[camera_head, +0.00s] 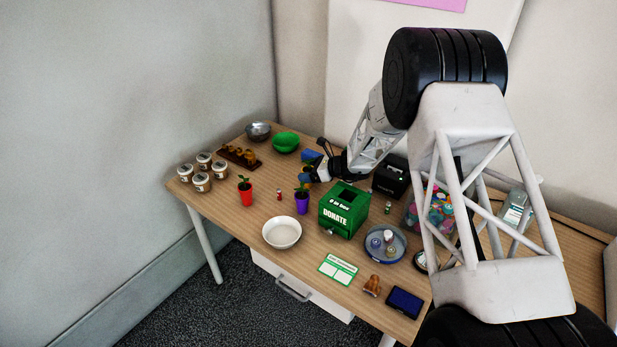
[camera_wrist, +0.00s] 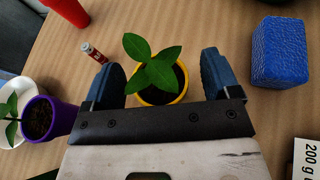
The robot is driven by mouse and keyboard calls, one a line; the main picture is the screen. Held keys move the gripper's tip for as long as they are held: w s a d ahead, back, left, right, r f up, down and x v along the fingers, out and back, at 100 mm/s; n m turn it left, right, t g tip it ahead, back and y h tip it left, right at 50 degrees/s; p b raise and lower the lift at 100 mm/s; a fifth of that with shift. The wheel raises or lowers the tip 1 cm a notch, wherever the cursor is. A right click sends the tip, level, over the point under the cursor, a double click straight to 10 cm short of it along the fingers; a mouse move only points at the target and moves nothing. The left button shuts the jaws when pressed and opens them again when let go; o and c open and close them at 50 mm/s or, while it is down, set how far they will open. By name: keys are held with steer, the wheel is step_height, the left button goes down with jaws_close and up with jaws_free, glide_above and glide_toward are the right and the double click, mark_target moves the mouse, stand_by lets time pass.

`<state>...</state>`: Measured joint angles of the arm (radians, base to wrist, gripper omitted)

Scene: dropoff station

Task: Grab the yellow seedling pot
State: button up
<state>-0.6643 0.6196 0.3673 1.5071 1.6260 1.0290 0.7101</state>
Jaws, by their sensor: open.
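The yellow seedling pot (camera_wrist: 150,97) stands on the table in the wrist view, with dark soil and a green-leafed seedling (camera_wrist: 155,72) in it. My gripper (camera_wrist: 161,62) is open, with one blue finger on each side of the pot and a visible gap to both. The pot's lower part is hidden by the gripper body. In the head view my gripper (camera_head: 312,172) is low over the table behind the purple pot, and I cannot make out the yellow pot there.
A purple pot (camera_wrist: 62,118) with a seedling stands left of my gripper, near a white bowl (camera_head: 282,232). A blue block (camera_wrist: 280,52) lies to the right. A small vial (camera_wrist: 94,52) and a red pot (camera_head: 246,197) are nearby. A green donation box (camera_head: 355,205) stands in front.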

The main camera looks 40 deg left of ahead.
mark_target(308, 169)
steer(key=c, duration=1)
steer(key=shift+r, duration=0.1)
steer(key=shift+r, duration=4.95)
